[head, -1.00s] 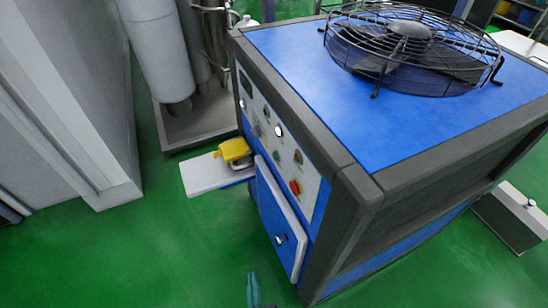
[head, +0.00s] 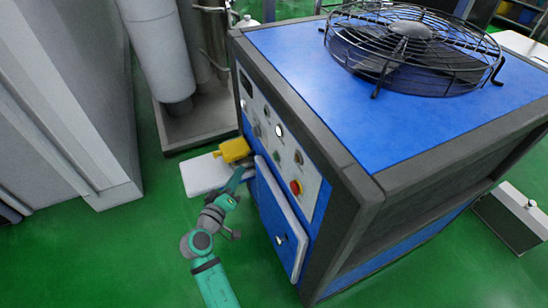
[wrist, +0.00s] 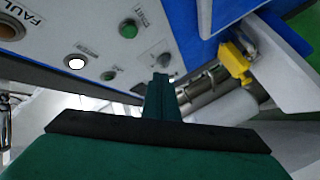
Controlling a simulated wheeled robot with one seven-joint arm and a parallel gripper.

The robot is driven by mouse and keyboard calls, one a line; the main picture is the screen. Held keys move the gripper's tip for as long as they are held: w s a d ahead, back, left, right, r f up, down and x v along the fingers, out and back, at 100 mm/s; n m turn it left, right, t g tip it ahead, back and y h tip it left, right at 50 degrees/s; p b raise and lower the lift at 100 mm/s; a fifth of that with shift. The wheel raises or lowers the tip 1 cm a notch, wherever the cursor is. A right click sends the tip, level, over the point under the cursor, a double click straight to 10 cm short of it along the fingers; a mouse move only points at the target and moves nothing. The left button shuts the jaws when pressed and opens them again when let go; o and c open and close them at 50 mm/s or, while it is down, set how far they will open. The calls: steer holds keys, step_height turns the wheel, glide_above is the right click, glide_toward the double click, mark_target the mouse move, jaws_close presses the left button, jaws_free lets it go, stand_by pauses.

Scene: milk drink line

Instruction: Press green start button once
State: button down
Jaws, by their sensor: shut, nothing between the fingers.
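The control panel (head: 283,160) is on the side of the blue machine. In the wrist view a larger green button (wrist: 130,28) sits near the panel's top edge in that picture, with a label too tilted to read surely. A smaller green button or lamp (wrist: 108,75) sits lower, beside a grey knob (wrist: 166,62). In the head view a small greenish button (head: 277,157) shows; I cannot tell which of the two it is. My gripper (head: 240,176) is shut and empty, below and left of the panel. In the wrist view its fingertips (wrist: 161,78) appear below the larger green button, apparently apart from it.
A white lit lamp (head: 279,131) and a red knob on yellow (head: 295,187) are on the same panel. A yellow part (head: 234,150) juts out beside my gripper, above a white slab (head: 200,176). A panel door (head: 280,215) stands out below. Green floor is clear at the front left.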

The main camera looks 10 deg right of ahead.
mark_target(275, 157)
steer(key=shift+w+r, duration=0.15)
steer(key=shift+r, duration=0.1)
steer(key=w+d, duration=0.2)
steer(key=d, duration=0.6)
steer(key=shift+w+d, duration=0.2)
steer(key=shift+w, duration=0.2)
stand_by(2.0)
steer(key=shift+d, duration=0.4)
